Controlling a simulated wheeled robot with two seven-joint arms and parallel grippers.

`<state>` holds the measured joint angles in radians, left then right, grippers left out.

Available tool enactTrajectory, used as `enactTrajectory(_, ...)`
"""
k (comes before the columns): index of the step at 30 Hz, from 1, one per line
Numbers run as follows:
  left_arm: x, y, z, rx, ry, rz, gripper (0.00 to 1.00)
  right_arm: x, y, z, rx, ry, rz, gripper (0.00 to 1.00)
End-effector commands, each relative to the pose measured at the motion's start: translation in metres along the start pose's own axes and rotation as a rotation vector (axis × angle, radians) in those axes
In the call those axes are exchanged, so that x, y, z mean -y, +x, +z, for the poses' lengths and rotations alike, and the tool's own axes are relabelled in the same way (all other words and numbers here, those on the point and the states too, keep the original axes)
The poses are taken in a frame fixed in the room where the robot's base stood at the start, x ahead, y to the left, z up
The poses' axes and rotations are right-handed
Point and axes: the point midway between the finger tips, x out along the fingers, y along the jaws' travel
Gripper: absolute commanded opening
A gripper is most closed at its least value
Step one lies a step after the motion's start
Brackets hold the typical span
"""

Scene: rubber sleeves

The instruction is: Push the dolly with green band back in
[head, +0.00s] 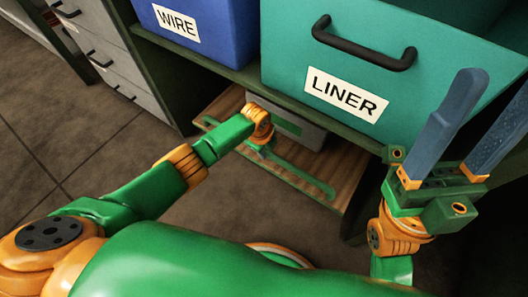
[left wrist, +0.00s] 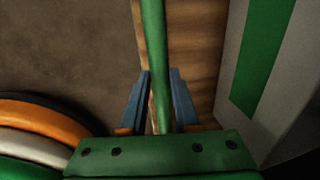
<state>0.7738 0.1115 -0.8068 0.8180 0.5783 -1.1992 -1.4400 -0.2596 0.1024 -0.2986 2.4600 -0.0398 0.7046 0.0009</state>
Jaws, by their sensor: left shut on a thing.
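The wooden dolly (head: 348,168) sits low under the shelf, sticking out toward me. A grey box with a green band (head: 288,127) stands on it; the band also shows at the right of the left wrist view (left wrist: 262,55). A green bar (head: 305,180) runs along the dolly's front edge. In the left wrist view the bar (left wrist: 152,40) passes between the blue fingers of my left gripper (left wrist: 160,75), which is shut on it. In the head view my arm hides those fingers. My right gripper (head: 496,84) is open and empty, raised at the right.
Above the dolly, a shelf carries a blue WIRE bin (head: 215,30) and a teal LINER bin (head: 300,55) with a black handle. Grey drawers (head: 100,50) stand at the upper left. The tiled floor (head: 90,140) at left is clear.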

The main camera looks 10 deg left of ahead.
Motion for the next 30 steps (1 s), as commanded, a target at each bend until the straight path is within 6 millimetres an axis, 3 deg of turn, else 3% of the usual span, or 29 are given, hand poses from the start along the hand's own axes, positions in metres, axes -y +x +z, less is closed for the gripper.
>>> enactTrajectory(16, 0.0049, -0.0002, -0.0007, -0.001, 0.001, -0.009, 0.00, -0.0002, 0.0003, -0.0011, -0.018, 0.001, 0.000, 0.59)
enactTrajectory(17, 0.0049, -0.0003, -0.0006, -0.001, 0.001, -0.009, 0.38, -0.0002, 0.0003, -0.0013, -0.019, 0.001, 0.000, 0.59)
enactTrajectory(19, 0.0047, -0.0004, -0.0005, -0.001, 0.001, -0.008, 0.57, -0.0003, 0.0003, -0.0015, -0.019, 0.001, 0.000, 0.59)
enactTrajectory(30, 0.0026, 0.0003, -0.0002, -0.001, 0.000, -0.001, 0.59, -0.0005, 0.0003, -0.0015, -0.017, 0.000, 0.001, 0.59)
